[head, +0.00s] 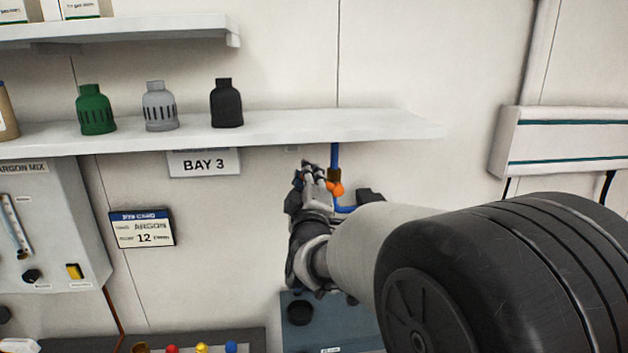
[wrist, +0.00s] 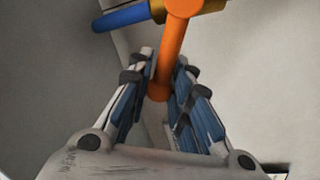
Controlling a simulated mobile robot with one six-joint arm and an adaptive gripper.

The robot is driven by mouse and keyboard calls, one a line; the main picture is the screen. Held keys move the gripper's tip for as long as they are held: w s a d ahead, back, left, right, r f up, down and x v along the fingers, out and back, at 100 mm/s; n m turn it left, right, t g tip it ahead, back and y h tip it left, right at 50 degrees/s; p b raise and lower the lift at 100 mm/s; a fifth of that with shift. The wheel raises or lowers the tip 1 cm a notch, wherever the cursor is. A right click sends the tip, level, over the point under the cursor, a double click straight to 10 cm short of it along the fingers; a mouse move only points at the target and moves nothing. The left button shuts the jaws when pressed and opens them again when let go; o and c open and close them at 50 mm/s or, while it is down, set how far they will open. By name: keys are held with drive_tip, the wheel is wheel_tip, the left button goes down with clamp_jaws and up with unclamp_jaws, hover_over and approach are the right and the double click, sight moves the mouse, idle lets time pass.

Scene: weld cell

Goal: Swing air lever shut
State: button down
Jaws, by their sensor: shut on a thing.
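The air lever is orange and sits on a brass valve body on a blue air pipe (head: 334,157) that comes down below the shelf. In the wrist view the lever (wrist: 171,50) runs from its round hub down between my fingers, and the blue pipe (wrist: 121,19) runs off to the left of the brass body (wrist: 158,10). My gripper (wrist: 160,85) is shut on the lever's free end, with blue pads on both sides of it. In the head view my gripper (head: 311,180) is at the valve (head: 334,175), and the lever's hub (head: 336,188) shows to its right; the rest is hidden.
A shelf (head: 390,125) with green, grey and black bottles runs just above my gripper. An argon mix panel (head: 45,230) is at the left, with a card (head: 142,228) beside it. A blue-grey box (head: 345,315) lies below my gripper.

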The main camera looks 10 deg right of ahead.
drive_tip(key=shift+a+f+n+y+b, duration=0.15)
drive_tip(key=shift+f+n+y+b, duration=0.15)
drive_tip(key=shift+f+n+b, duration=0.65)
drive_tip(key=shift+a+f+n+y+b, duration=0.1)
drive_tip(key=shift+f+n+y+b, duration=0.35)
drive_tip(key=shift+n, duration=0.85)
drive_tip(key=shift+a+f+n+y+b, duration=0.15)
drive_tip(key=shift+f+n+b, duration=0.35)
drive_tip(key=shift+n+b, duration=0.5)
drive_tip(key=shift+f+n, duration=0.1)
drive_tip(key=shift+n, duration=0.15)
drive_tip(key=c, duration=1.9)
unclamp_jaws()
drive_tip(key=o, duration=0.3)
drive_tip(key=shift+s, duration=0.1)
drive_tip(key=s+f, duration=0.2)
drive_tip(key=s, duration=0.9)
drive_tip(key=shift+s, duration=0.35)
